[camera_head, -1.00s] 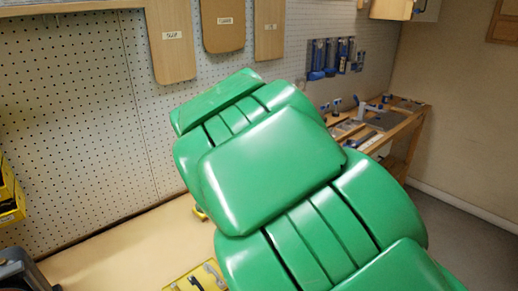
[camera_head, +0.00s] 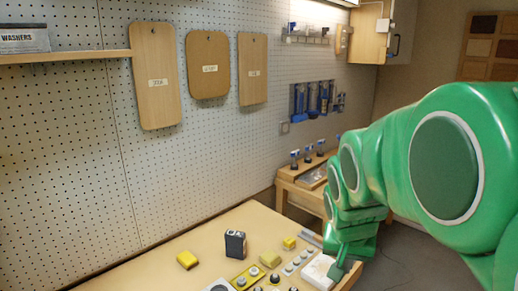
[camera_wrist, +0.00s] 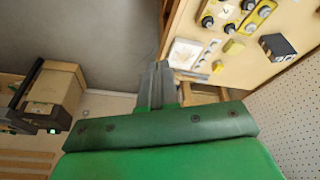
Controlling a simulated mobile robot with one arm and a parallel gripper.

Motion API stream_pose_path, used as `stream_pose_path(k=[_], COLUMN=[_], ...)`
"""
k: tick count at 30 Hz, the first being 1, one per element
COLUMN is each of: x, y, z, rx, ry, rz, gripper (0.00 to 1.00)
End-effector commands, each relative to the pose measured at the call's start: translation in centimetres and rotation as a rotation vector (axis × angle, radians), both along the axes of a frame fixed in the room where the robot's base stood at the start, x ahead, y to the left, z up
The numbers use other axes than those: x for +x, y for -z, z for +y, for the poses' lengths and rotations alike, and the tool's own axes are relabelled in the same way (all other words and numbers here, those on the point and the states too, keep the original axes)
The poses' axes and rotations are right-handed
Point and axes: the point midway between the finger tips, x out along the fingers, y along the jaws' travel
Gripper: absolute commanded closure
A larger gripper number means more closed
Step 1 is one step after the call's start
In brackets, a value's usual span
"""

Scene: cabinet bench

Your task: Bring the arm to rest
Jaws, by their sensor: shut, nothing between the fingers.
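My green arm fills the right side of the head view. It reaches from the right edge toward the front right corner of the bench. My gripper (camera_head: 337,271) is at its end, low beside a white pad (camera_head: 318,270) at the bench's right edge. In the wrist view my gripper (camera_wrist: 156,72) shows as grey fingers close together, with nothing between them. The fingertips stand over the gap beside the bench, apart from the things on it. Much of the arm's near part is cut off by the frame.
A pegboard wall (camera_head: 70,150) with hanging wooden boards stands behind. A second wooden bench (camera_head: 300,185) is at the back. Grey floor (camera_head: 410,255) is free at right.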

Motion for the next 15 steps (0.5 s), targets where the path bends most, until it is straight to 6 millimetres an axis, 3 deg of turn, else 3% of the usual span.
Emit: stream_pose_path(k=[8, 15], x=[-3.5, -10.7], y=[-0.4, 1.9], z=[-2.1, -0.4], rx=[-0.037, 0.001], ry=[-0.107, -0.193], rz=[0.005, 0.172], gripper=[1.0, 1.0])
